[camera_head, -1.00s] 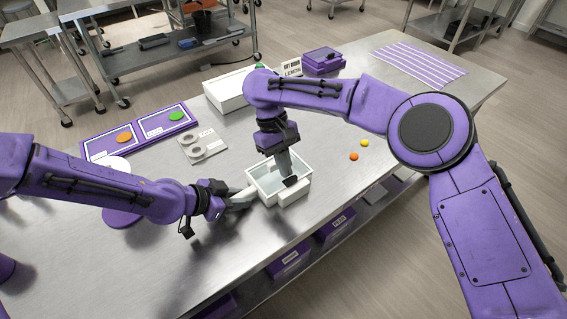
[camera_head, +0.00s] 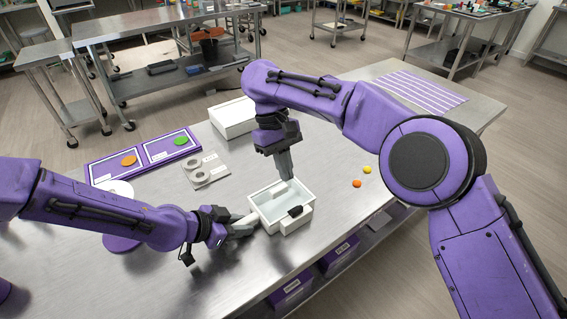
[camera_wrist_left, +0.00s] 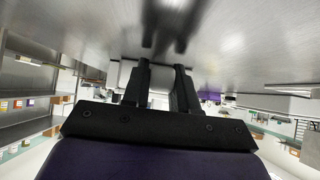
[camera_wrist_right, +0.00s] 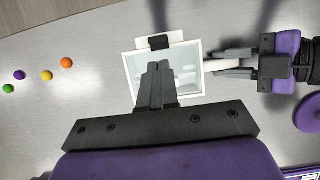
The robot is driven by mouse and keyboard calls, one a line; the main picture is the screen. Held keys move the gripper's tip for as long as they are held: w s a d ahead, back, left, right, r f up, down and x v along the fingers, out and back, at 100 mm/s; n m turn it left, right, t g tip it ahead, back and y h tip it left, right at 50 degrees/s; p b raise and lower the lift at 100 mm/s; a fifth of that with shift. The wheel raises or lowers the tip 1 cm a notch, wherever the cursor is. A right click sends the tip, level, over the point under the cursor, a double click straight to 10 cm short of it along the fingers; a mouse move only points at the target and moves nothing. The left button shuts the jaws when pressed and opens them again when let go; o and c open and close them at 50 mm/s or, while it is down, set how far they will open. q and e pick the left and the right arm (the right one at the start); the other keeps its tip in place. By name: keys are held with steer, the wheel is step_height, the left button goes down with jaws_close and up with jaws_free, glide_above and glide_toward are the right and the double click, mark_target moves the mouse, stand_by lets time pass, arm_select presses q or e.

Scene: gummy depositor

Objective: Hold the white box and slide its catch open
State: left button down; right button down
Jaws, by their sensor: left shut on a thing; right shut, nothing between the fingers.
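The white box (camera_head: 264,217) sits open-topped near the front edge of the metal table, with a pale, seemingly empty inside. Its small black catch (camera_head: 295,211) lies at a white block on the box's front side; the catch also shows in the right wrist view (camera_wrist_right: 159,42). My left gripper (camera_head: 243,225) is shut on the box's white handle (camera_wrist_right: 243,64) from the left. My right gripper (camera_head: 286,176) is shut and empty above the box, its fingertips (camera_wrist_right: 157,66) apart from the catch. In the left wrist view my left fingers (camera_wrist_left: 161,68) hide most of the handle.
Orange (camera_head: 357,183) and yellow (camera_head: 367,170) balls lie right of the box. A grey plate with rings (camera_head: 203,171), a purple two-panel board (camera_head: 144,156) and a white case (camera_head: 232,118) stand farther back. A striped mat (camera_head: 417,83) lies at the far right.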

mark_target(297, 209)
steer(key=x, duration=0.5)
steer(key=w+x, duration=0.1)
steer(key=x, duration=0.2)
steer(key=shift+w+a+f, duration=0.1)
steer(key=shift+a+f, duration=0.1)
steer(key=shift+a, duration=0.05)
stand_by(0.4)
steer(key=shift+s+d, duration=0.6)
steer(key=shift+s, duration=0.3)
